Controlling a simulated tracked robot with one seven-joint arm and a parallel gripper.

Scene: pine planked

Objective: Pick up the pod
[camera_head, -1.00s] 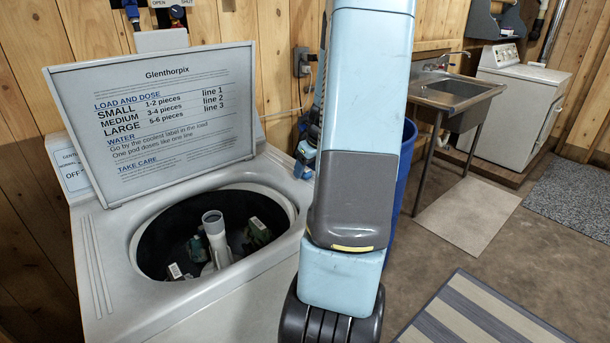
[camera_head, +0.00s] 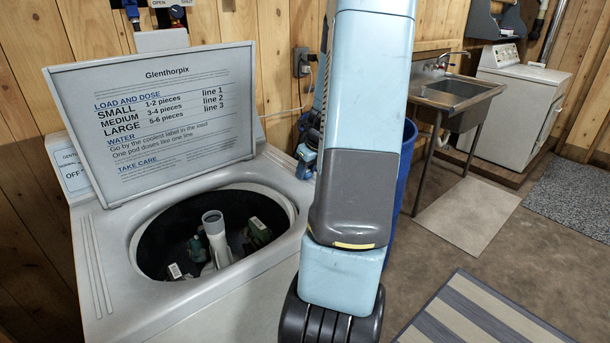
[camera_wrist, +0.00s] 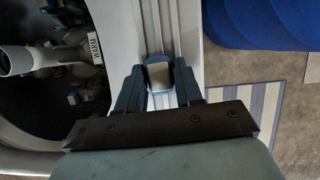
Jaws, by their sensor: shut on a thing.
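The pod (camera_wrist: 159,76) is a small pale block with blue edges. It shows in the wrist view between the two dark fingers of my gripper (camera_wrist: 160,82), which is shut on it. Pod and fingers are over the washer's light grey top (camera_wrist: 188,25), by a strip of grooves. I cannot tell whether the pod still touches that surface. In the head view my arm hides the gripper and the pod.
The open washer (camera_head: 100,255) has clothes (camera_head: 258,230) around a white agitator (camera_head: 214,235) in its drum. Its raised lid (camera_head: 160,125) carries printed instructions. A blue bin (camera_head: 402,185) stands right beside the washer. A sink (camera_head: 455,92) and a white machine (camera_head: 520,95) are farther right.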

